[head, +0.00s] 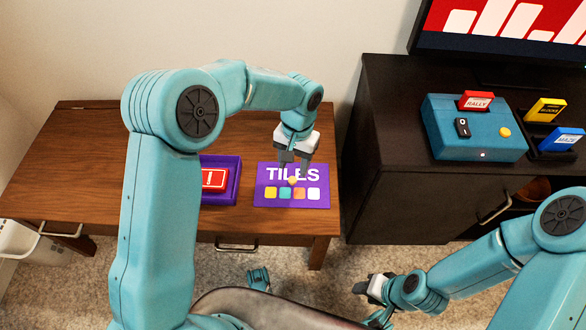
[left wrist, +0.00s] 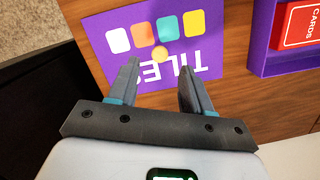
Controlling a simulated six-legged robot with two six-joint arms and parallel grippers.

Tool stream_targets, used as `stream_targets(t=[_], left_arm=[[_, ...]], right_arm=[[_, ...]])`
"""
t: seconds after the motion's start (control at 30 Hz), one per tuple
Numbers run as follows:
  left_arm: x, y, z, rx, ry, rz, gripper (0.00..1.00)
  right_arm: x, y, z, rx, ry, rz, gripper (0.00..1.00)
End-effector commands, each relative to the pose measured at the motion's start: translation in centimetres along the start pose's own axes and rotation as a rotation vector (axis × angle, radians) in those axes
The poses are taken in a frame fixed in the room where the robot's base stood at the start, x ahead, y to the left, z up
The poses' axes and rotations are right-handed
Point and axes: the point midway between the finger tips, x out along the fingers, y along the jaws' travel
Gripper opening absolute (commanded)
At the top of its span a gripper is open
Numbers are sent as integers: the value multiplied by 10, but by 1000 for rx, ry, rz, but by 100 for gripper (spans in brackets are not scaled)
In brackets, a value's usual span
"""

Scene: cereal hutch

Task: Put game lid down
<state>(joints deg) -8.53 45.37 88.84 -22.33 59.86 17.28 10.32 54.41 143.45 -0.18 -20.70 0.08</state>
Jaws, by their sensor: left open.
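The purple game lid (head: 262,200), marked TILES with a row of coloured squares and a small yellow knob (head: 292,181), lies flat on the brown wooden table near its right end. It also shows in the left wrist view (left wrist: 98,38). The purple game box (head: 232,192), holding a red card piece (head: 213,179), stands just left of the lid. My left gripper (head: 293,166) is open and empty above the lid. In the left wrist view the knob shows just past the spread fingertips. My right gripper (head: 366,287) is low in front, away from the lid; its jaws are unclear.
The wooden table (head: 60,170) has bare room at its left. A dark cabinet (head: 390,140) at the right carries a teal console (head: 470,145) with a red RALLY cartridge, and yellow and blue cartridges beside it. A screen (head: 500,25) stands behind.

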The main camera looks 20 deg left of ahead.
Motion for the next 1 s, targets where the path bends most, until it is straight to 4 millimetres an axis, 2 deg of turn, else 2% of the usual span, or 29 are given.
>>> stream_targets(t=[0.03, 0.1, 0.2, 0.33, 0.5, 1.0], left_arm=[[-18, 0, 0, -1, 3, 0, 49], [-34, 0, 0, 0, 3, 0, 49], [-53, 0, 0, 1, 2, 0, 49], [-67, 0, 0, 1, 0, 0, 49], [-73, 0, 0, 0, -1, 0, 49], [-73, 0, 0, 0, -1, 0, 49]], right_arm=[[-9, -4, 2, -4, -3, 0, 43], [-14, -7, 3, -7, -7, -1, 43], [-20, -9, 3, -8, -7, -1, 43], [-24, -10, 3, -7, -7, -1, 43], [-25, -11, 3, -7, -7, -1, 43], [-25, -11, 3, -7, -7, -1, 43]])
